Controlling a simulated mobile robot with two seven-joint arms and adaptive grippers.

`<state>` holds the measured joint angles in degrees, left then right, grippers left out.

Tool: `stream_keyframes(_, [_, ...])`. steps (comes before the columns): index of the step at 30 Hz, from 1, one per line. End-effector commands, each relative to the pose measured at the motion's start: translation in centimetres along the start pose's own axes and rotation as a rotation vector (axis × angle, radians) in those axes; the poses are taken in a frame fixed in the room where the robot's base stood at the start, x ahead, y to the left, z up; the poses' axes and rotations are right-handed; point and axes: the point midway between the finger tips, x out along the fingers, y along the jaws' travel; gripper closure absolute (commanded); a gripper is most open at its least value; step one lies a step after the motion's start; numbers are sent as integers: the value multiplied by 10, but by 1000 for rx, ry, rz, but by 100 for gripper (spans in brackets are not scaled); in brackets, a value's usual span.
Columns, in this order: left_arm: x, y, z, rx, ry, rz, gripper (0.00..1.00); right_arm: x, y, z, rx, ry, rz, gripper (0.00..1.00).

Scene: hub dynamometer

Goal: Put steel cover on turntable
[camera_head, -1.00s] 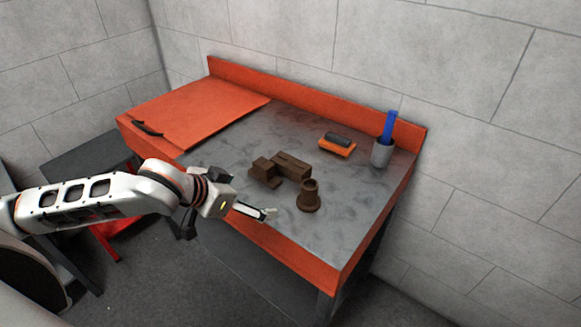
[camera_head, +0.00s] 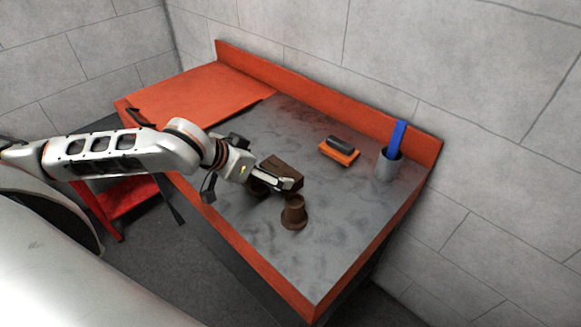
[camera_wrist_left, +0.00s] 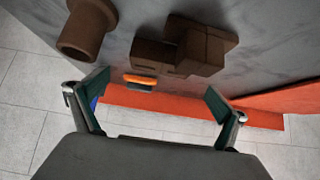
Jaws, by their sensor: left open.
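Neither a steel cover nor a turntable can be made out with certainty. A brown flanged cylinder (camera_head: 293,214) stands on the grey benchtop (camera_head: 330,205); it also shows in the left wrist view (camera_wrist_left: 85,30). A brown blocky piece (camera_head: 284,170) sits just behind it and is partly hidden by my gripper in the head view; the left wrist view shows its stepped blocks (camera_wrist_left: 190,45). My left gripper (camera_head: 250,188) is open and empty near the blocky piece, its fingers apart in the left wrist view (camera_wrist_left: 155,100). My right gripper is out of view.
An orange pad with a dark roll (camera_head: 340,150) and a grey cup (camera_head: 388,165) holding a blue item (camera_head: 397,138) stand at the back right. An orange panel (camera_head: 200,95) covers the bench's left side. A raised orange ledge (camera_head: 320,97) runs along the back. The front right benchtop is clear.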

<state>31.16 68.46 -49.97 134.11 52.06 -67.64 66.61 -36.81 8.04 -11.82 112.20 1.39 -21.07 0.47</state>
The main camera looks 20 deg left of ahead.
Motion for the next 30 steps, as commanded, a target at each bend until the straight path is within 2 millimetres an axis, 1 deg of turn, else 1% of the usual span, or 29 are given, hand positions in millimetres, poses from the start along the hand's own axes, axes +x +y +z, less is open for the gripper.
stream_keyframes(6, [21,1,0,-2,0,2,0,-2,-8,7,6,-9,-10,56])
stream_keyframes(11, [37,0,1,-1,0,1,0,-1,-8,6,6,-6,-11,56])
stream_keyframes(15, [58,-2,1,-1,0,1,0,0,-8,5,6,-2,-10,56])
stream_keyframes(18, [70,-2,2,-1,0,2,0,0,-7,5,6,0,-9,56])
stream_keyframes(22, [77,-2,1,0,1,1,0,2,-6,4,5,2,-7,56])
stream_keyframes(28, [77,-2,1,0,0,0,0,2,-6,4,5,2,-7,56])
stream_keyframes(29, [77,-2,1,0,0,0,5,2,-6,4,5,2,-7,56])
stream_keyframes(30, [77,-2,1,0,0,0,16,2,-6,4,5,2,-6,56])
